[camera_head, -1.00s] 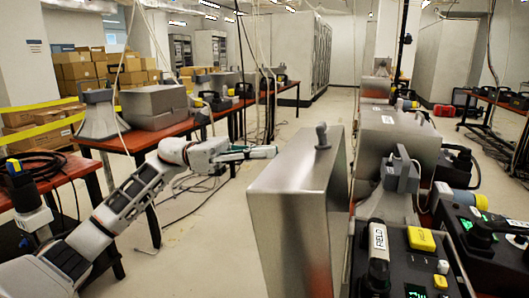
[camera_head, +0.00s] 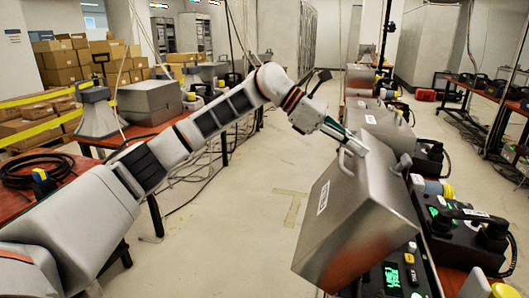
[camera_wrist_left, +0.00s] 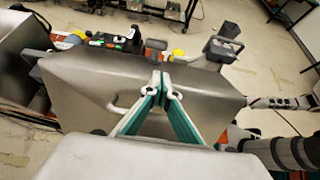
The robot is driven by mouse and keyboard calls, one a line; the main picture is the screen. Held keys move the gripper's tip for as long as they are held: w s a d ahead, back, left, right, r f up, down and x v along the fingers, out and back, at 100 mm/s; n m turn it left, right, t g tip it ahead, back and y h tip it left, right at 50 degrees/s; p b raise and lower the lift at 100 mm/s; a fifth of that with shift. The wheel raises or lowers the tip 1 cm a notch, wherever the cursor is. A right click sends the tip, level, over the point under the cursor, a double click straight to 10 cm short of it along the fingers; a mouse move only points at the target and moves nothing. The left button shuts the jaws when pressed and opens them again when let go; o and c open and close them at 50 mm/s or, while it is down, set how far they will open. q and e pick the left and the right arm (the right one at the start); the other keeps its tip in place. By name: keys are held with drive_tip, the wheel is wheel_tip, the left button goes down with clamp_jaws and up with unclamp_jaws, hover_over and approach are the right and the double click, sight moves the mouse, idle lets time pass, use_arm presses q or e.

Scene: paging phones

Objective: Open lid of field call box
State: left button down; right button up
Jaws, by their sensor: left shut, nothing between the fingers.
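A metal lid (camera_head: 365,215) of a field call box stands tilted in the right half of the head view, with a small white label on its left face. Its light grey bar handle (camera_head: 345,161) is near the upper left edge. My left gripper (camera_head: 364,149) reaches over that top edge, beside the handle, with its fingers shut and empty. In the left wrist view the shut fingertips (camera_wrist_left: 161,82) lie over a broad metal surface (camera_wrist_left: 85,80), with a handle (camera_wrist_left: 122,106) to their left. Whether the fingers touch the metal is unclear. My right gripper does not show.
A black phone unit (camera_head: 392,280) with green displays sits below and right of the lid. Another metal box (camera_head: 380,125) stands behind it on the same row. A red-topped table with a grey box (camera_head: 150,102) is at left. The floor between is clear.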

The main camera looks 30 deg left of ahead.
sight(387, 169)
use_arm(q)
drive_tip(key=shift+y, duration=0.6)
drive_tip(key=d, duration=0.2)
drive_tip(key=w+d, duration=0.1)
drive_tip(key=d, duration=0.1)
drive_tip(key=d+f+p, duration=0.1)
drive_tip(key=d, duration=0.1)
drive_tip(key=shift+w+f, duration=0.1)
drive_tip(key=shift+w, duration=0.2)
drive_tip(key=shift+w+d+f, duration=0.15)
drive_tip(key=shift+d, duration=0.2)
drive_tip(key=shift+w+d+f, duration=0.1)
drive_tip(key=shift+d, duration=0.25)
drive_tip(key=shift+r, duration=0.15)
